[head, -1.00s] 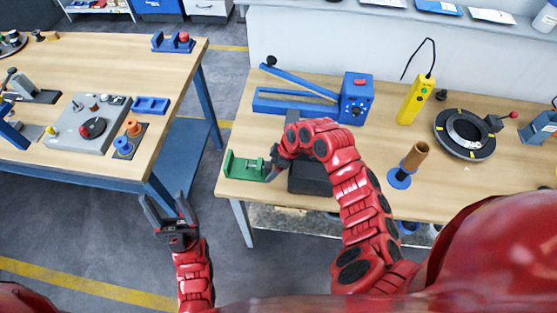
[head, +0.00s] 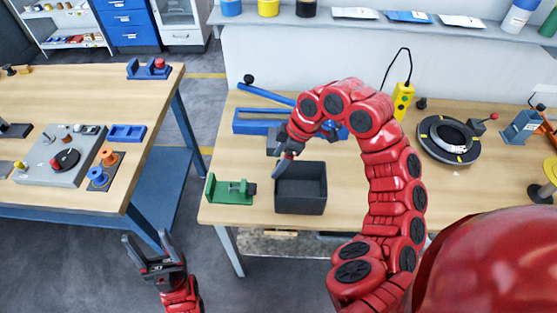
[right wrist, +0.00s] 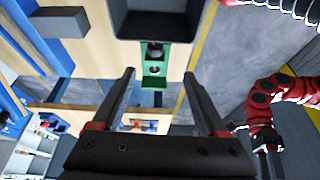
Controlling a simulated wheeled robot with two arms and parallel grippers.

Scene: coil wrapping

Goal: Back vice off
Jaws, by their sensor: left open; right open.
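The green vice (head: 229,190) sits at the front left corner of the right-hand bench, with a dark screw end (head: 250,188) on its right side. It also shows in the right wrist view (right wrist: 155,66), beyond and between my fingers. My right gripper (head: 285,165) is open and empty, raised near the left back edge of the black bin, to the right of the vice and apart from it. Its two fingers stand wide apart in the right wrist view (right wrist: 158,76). My left gripper (head: 146,243) is open and empty over the floor between the benches.
The black bin (head: 300,207) stands close right of the vice. Behind are a blue lever tool (head: 262,122) and a yellow pendant (head: 402,100). A black ring fixture (head: 430,152) and a blue vice-like tool (head: 522,126) stand at the right. The left-hand bench (head: 60,85) holds more fixtures.

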